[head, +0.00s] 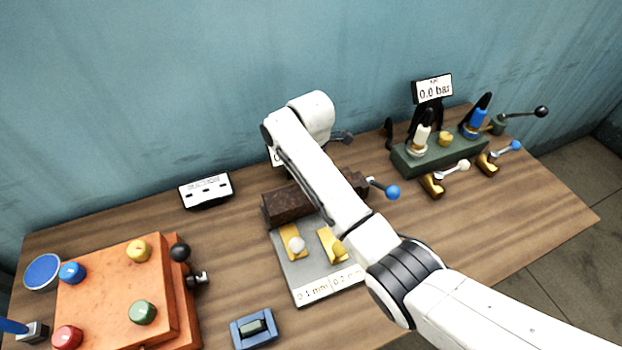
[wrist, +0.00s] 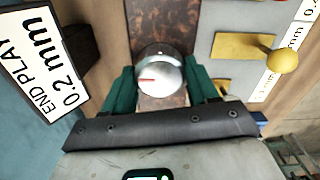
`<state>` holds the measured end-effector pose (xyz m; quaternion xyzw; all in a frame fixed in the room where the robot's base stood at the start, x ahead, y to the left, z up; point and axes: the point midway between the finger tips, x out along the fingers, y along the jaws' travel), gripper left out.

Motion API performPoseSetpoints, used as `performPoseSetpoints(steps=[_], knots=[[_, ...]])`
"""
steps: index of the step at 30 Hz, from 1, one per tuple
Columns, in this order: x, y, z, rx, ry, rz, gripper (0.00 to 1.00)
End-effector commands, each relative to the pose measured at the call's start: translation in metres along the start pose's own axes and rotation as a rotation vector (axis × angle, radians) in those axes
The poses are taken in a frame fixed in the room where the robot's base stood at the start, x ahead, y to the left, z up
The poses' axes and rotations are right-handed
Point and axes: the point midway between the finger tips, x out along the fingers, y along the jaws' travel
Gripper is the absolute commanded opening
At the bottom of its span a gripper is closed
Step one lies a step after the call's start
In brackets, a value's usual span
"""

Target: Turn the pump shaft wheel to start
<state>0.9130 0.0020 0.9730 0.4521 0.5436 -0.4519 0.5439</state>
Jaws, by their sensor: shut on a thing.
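The pump shaft wheel (wrist: 160,68) is a round silver disc with a short red mark, at the end of a rusty brown pump body (wrist: 160,25) in the wrist view. My gripper (wrist: 160,82) is shut on the wheel, with one green finger on each side of its rim. In the head view the brown body (head: 287,205) lies partly behind my arm. The wheel and my fingers are hidden there. A lever with a blue ball (head: 392,192) sticks out at the right of the body.
A sign (wrist: 45,60) reads "END PLAY 0.2 mm". A grey plate (head: 298,272) holds yellow shims in front of the body. An orange box (head: 105,300) with coloured knobs stands left. A green valve block (head: 440,158) stands right, its display (head: 432,89) reading 0.0 bar.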

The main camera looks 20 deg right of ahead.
Motion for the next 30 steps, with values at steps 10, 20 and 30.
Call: performPoseSetpoints(steps=[10,20,30], knots=[[0.0016,-0.0005,-0.0012,-0.031,0.002,-0.002,0.28],[0.0014,-0.0005,-0.0012,-0.031,0.002,-0.002,0.69],[0.0003,-0.0001,-0.0004,-0.028,0.000,-0.001,0.84]])
